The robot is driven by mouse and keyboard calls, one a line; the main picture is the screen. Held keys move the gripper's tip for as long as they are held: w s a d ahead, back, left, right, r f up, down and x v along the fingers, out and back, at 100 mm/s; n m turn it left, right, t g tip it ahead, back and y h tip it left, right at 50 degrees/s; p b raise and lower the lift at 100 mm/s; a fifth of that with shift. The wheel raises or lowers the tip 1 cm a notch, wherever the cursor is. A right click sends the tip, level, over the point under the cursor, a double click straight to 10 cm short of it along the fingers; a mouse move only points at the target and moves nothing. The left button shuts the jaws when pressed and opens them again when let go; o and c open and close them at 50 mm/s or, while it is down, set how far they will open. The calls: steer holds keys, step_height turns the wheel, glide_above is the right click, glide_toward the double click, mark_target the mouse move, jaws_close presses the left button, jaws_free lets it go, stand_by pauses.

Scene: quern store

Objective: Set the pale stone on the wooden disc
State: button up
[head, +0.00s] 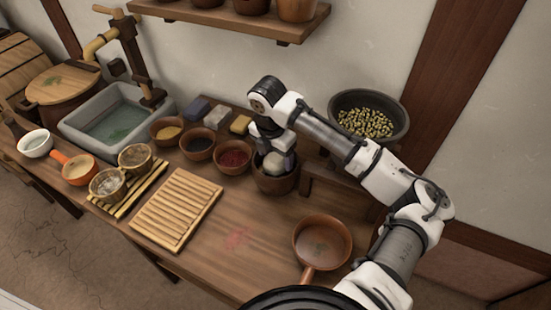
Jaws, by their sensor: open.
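My gripper (277,160) points down into a brown pot (274,186) at the right of the bench. A pale rounded thing (272,163), which looks like the pale stone, shows inside the pot at the fingers. The gripper is open; whether the fingers touch the stone is hidden. A flat round wooden disc (62,86) with a green mark lies on top of a round tub at the far left, well away from my gripper.
A stone basin of water (118,125) with a tap stands between tub and bowls. Several bowls, including one of red powder (234,157), sit left of the pot. A slatted board (177,209) and copper pan (322,243) lie in front. A shelf (230,18) hangs above.

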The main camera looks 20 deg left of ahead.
mark_target(272, 161)
step_height(272, 161, up, 10)
steer(key=s+b, duration=0.1)
steer(key=shift+a, duration=0.2)
